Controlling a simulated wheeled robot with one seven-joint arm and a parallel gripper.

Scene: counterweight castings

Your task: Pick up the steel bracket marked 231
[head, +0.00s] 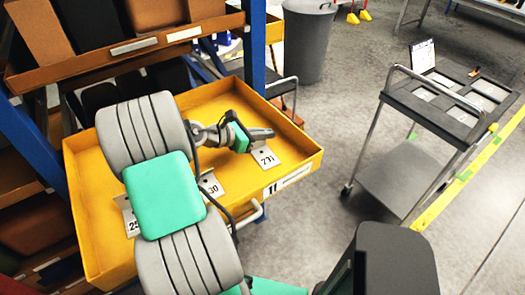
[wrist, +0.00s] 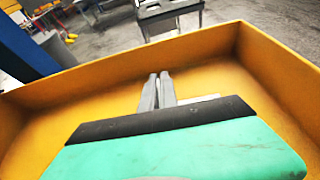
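The steel bracket whose label seems to read 231 (head: 265,158) lies at the right end of the yellow drawer tray (head: 303,162) in the head view. My gripper (head: 270,133) is just behind and above it, over the tray. In the wrist view a pale edge, probably this bracket, shows right of my gripper's fingers (wrist: 158,84). The fingers are close together, and I see nothing between them. Two more marked steel brackets lie in the tray: one reading about 230 (head: 211,186), and one at the left (head: 129,216), partly behind my arm.
The tray has raised walls around my gripper. Shelves with brown and dark blocks (head: 95,22) and a blue post (head: 255,45) stand behind and left. A grey cart (head: 440,105) stands at the right, a bin (head: 308,40) at the back. Open floor lies between tray and cart.

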